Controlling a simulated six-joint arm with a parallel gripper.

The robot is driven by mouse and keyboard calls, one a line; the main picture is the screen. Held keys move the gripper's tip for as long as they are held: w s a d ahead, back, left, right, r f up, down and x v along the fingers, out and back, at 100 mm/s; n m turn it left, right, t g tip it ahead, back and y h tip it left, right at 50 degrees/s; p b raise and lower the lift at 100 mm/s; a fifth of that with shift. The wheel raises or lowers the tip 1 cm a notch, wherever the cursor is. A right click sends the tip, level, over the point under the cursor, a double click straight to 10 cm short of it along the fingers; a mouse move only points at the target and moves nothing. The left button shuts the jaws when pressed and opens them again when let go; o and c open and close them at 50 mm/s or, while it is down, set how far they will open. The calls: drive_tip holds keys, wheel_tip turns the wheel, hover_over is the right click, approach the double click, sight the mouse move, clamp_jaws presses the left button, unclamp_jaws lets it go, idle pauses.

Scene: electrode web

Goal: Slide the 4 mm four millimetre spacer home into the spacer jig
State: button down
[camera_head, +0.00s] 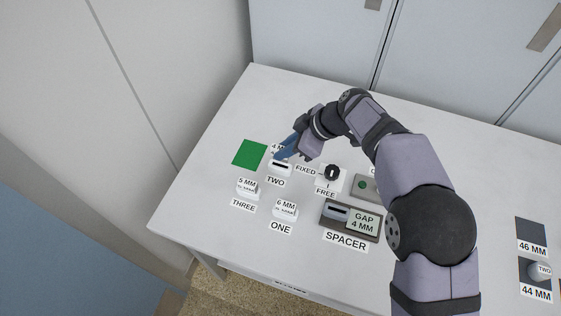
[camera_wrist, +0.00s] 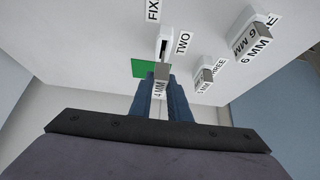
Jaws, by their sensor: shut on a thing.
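The 4 mm spacer (camera_wrist: 160,78) is a small grey piece with a white "4 MM" label, between the blue fingers of my gripper (camera_wrist: 166,90). In the head view my gripper (camera_head: 287,151) is shut on it and hides most of it. It is close to the white slotted holder (camera_head: 281,169) labelled TWO, whose dark slot shows empty. I cannot tell its exact height above the table. The spacer jig (camera_head: 327,222) is a dark grey block marked SPACER and GAP 4 MM, with a slot at its left part. It stands to the right and nearer the front, apart from my gripper.
The 5 mm spacer (camera_head: 247,187) stands at THREE and the 6 mm spacer (camera_head: 285,208) at ONE. A green square (camera_head: 249,154) lies left of my gripper. A black knob (camera_head: 332,172) near FIXED and FREE stands between the gripper and jig. Marked pads lie far right.

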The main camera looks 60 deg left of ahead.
idle(0.3)
drive_tip(key=w+d+r+m+t+y+p, duration=0.1)
drive_tip(key=w+d+r+m+p, duration=0.1)
drive_tip(key=w+d+r+p, duration=0.35)
drive_tip(key=w+d+r+m+p, duration=0.1)
drive_tip(key=w+d+r+p, duration=0.1)
drive_tip(key=w+r, duration=0.55)
drive_tip(key=s+d+f+n+p, duration=0.1)
drive_tip(key=s+d+f, duration=0.2)
drive_tip(key=d, duration=0.2)
drive_tip(key=s+d+f+n+g+h+p, duration=0.1)
drive_tip(key=s+d+f+n, duration=0.1)
drive_tip(key=d, duration=0.4)
drive_tip(key=shift+s+d+f, duration=0.25)
drive_tip(key=shift+s+f, duration=0.2)
drive_tip(key=shift+f, duration=0.45)
drive_tip(key=shift+f+b, duration=0.1)
drive_tip(key=shift+b, duration=0.5)
